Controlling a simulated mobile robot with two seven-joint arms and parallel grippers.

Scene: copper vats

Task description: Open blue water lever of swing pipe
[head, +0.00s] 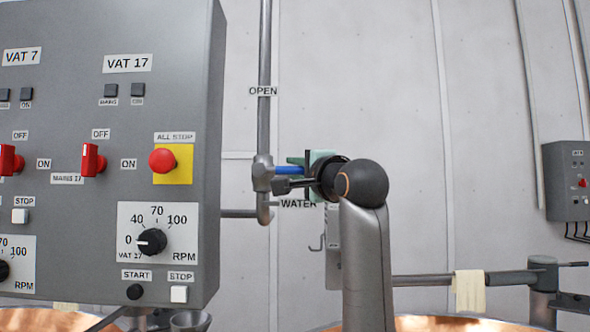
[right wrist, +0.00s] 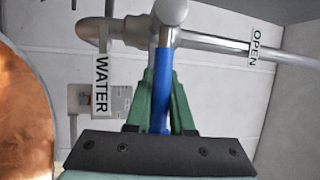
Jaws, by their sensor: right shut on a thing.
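The blue water lever (head: 288,170) sticks out to the right from the valve on the vertical grey swing pipe (head: 264,60). In the right wrist view the blue lever (right wrist: 163,85) lies between the two green fingers. My right gripper (head: 292,172) is shut on the lever, a short way from the valve joint (head: 263,173). The gripper (right wrist: 163,90) covers the lever's outer end. The "OPEN" label (head: 263,91) is on the pipe above the lever, and the "WATER" label (head: 298,204) is just below it. My left gripper is not in view.
A grey control panel (head: 110,220) with switches and a red stop button (head: 162,160) stands close on the left. Copper vats (head: 440,323) lie below. A horizontal bar with a cloth (head: 469,292) is at lower right. The wall area above my right arm is clear.

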